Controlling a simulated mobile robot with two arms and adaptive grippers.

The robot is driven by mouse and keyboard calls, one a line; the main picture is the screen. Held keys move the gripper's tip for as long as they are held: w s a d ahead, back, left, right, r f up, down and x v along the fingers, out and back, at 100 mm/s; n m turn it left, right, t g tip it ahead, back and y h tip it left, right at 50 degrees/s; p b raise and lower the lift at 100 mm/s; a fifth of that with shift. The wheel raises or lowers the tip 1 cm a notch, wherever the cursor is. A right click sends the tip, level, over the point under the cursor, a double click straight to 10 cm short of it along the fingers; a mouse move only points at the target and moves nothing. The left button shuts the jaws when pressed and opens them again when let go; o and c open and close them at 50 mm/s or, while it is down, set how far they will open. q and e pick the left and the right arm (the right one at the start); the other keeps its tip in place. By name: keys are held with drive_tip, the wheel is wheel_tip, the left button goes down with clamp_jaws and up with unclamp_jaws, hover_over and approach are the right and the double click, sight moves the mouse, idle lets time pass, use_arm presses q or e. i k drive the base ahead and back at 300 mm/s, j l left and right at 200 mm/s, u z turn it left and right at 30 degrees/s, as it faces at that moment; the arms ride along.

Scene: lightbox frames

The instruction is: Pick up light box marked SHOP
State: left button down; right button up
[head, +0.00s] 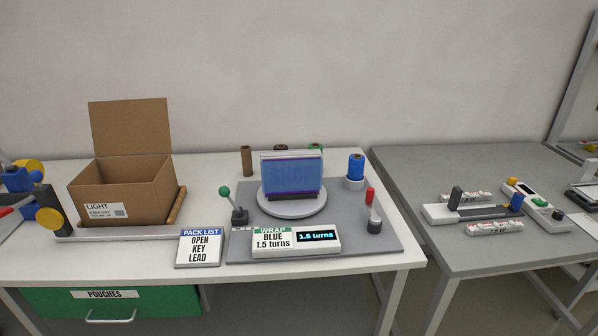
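The light box marked SHOP (292,174) stands upright on a round pale turntable (292,206) in the middle of the white table. Its face looks blue, with darker blue SHOP letters that are hard to read, and a clear edge shows around the top and left side. Neither of my grippers is in view, and nothing touches the light box.
An open cardboard box (125,190) marked LIGHT stands left. A green-knobbed lever (238,205), a wrap panel (296,240) reading BLUE 1.5 turns, a blue spool (356,168) and a red-topped post (373,210) surround the turntable. A pack list (199,248) stands in front.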

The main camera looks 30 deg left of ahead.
sight(294, 171)
drive_tip(key=j+u, duration=0.2)
drive_tip(key=j, duration=0.4)
drive_tip(key=i+j+u, duration=0.2)
drive_tip(key=j, duration=0.4)
drive_tip(key=j+u, duration=0.15)
drive_tip(key=j, duration=0.45)
